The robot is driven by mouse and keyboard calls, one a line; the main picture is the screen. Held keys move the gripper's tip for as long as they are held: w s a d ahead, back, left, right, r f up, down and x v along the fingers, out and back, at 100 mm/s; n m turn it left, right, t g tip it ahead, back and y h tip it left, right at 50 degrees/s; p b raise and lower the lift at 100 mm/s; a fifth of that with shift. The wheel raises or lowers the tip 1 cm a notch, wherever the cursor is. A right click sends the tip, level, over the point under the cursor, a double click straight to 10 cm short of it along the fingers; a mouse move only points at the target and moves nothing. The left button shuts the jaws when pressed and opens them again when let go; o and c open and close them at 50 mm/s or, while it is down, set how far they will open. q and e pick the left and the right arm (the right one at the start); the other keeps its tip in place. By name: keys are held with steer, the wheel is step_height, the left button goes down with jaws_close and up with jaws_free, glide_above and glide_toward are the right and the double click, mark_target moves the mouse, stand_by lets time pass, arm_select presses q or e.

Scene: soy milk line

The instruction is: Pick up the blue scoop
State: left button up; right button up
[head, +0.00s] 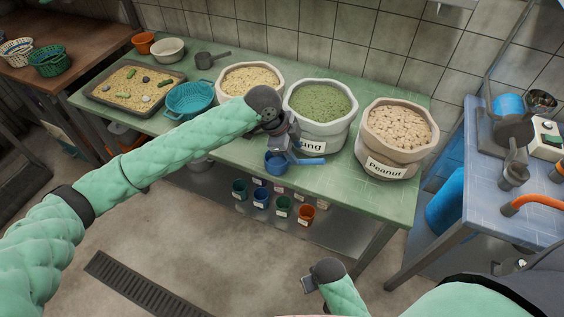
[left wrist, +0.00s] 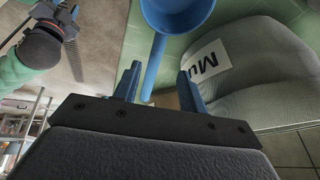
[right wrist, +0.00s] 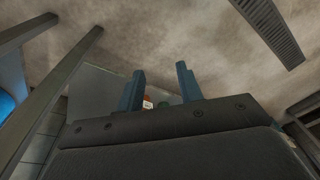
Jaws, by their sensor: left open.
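The blue scoop (head: 275,163) sits on the green table in front of the mung bag, its handle (head: 310,161) pointing right in the head view. My left gripper (head: 290,152) is just above the scoop. In the left wrist view the scoop's cup (left wrist: 180,12) is at the top and its handle (left wrist: 153,68) runs between the open fingers (left wrist: 160,85). I cannot tell whether the fingers touch the handle. My right gripper (head: 308,285) is low in front of the table, away from the scoop. Its fingers (right wrist: 160,88) stand apart with nothing between them.
The mung bag (head: 318,132) stands right behind my left gripper, with the peanut bag (head: 385,160) to its right and another bag (head: 240,68) to its left. A turquoise basket (head: 190,98) and a tray (head: 100,98) lie left. Several small cups stand on the lower shelf (head: 335,230).

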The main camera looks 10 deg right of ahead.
mark_target(301, 161)
arm_select(q)
steer(key=shift+a, duration=0.15)
steer(key=shift+m, duration=0.3)
steer(key=x, duration=0.2)
steer(key=shift+d+f+p, duration=0.15)
steer(key=shift+d+p, duration=0.2)
steer(key=shift+p, duration=0.05)
steer(key=shift+s+f, duration=0.2)
steer(key=shift+f, duration=0.1)
steer(key=x, duration=0.1)
steer(key=p+x, duration=0.2)
steer(key=x, duration=0.1)
steer(key=shift+s+d, duration=0.15)
steer(key=shift+s, duration=0.2)
steer(key=shift+d+f, duration=0.15)
steer(key=shift+f, duration=0.15)
jaws_close()
arm_select(e)
steer(key=s+d+f, duration=0.1)
steer(key=s+f, duration=0.2)
steer(key=f, duration=0.9)
steer(key=shift+d+f, duration=0.15)
steer(key=shift+d, duration=0.15)
arm_select(q)
steer(key=shift+r, duration=0.15)
